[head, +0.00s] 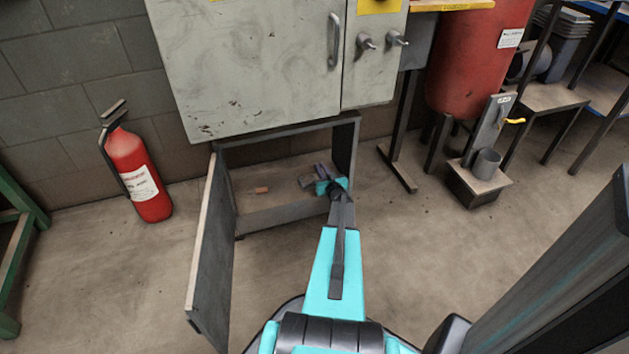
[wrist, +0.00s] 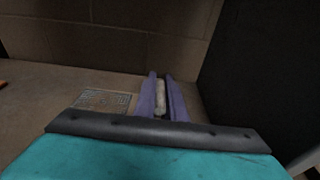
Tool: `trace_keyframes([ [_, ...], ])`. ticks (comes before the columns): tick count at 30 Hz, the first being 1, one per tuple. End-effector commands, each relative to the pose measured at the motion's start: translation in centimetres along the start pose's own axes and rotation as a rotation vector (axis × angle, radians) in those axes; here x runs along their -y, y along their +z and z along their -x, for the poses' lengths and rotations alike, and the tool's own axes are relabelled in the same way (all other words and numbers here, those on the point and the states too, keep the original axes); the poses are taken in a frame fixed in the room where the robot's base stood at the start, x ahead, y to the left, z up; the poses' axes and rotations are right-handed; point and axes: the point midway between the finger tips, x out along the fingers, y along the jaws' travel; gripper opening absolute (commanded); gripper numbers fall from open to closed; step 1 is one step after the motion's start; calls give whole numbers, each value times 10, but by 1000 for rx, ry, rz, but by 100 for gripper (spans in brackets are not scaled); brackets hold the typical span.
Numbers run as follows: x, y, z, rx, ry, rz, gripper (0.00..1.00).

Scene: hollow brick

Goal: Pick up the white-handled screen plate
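In the wrist view, my gripper (wrist: 162,84) reaches forward with two purple fingers pointing at the back wall. A pale, whitish handle-like piece (wrist: 160,98) shows between the fingers, close to both. I cannot tell if the fingers press on it. A grey patterned plate (wrist: 105,100) lies flat just left of the fingers; whether the pale piece joins it is hidden. In the head view, my gripper (head: 322,170) is inside the low open compartment, toward its right side. The grey plate (head: 306,181) shows just left of it on the compartment floor.
The compartment's open door (head: 208,255) stands out on the left. A small orange block (head: 261,189) lies on the compartment floor, left of the plate. A grey cabinet (head: 250,65) is above. A red extinguisher (head: 137,172) stands left. A dark side wall (wrist: 262,75) is close on the right.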

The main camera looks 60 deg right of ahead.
Motion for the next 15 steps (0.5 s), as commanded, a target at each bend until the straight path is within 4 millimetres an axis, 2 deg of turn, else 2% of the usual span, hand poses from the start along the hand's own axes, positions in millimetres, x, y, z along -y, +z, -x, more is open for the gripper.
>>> trace_keyframes([
  [15,-1,4,0,1,1,0,0],
])
